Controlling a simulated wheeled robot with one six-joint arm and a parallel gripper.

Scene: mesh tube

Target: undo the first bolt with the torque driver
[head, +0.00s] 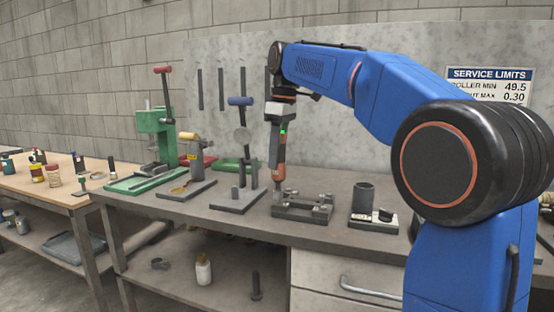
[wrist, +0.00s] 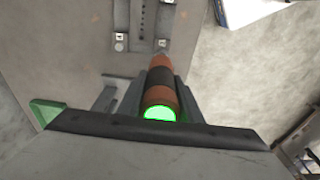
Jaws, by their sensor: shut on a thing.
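My gripper (head: 275,152) is shut on the torque driver (head: 279,173), an orange and black tool with a green light at its upper end. It holds the driver upright, tip down, over the left part of a dark grey fixture (head: 302,214) on the bench. In the wrist view the driver (wrist: 160,92) sits between the fingers, its tip at the near edge of the fixture (wrist: 142,20). A light bolt head (wrist: 119,37) shows at the fixture's near left corner. The bolt under the tip is hidden, and I cannot tell whether the tip touches it.
A wooden table (head: 45,188) holds small bottles.

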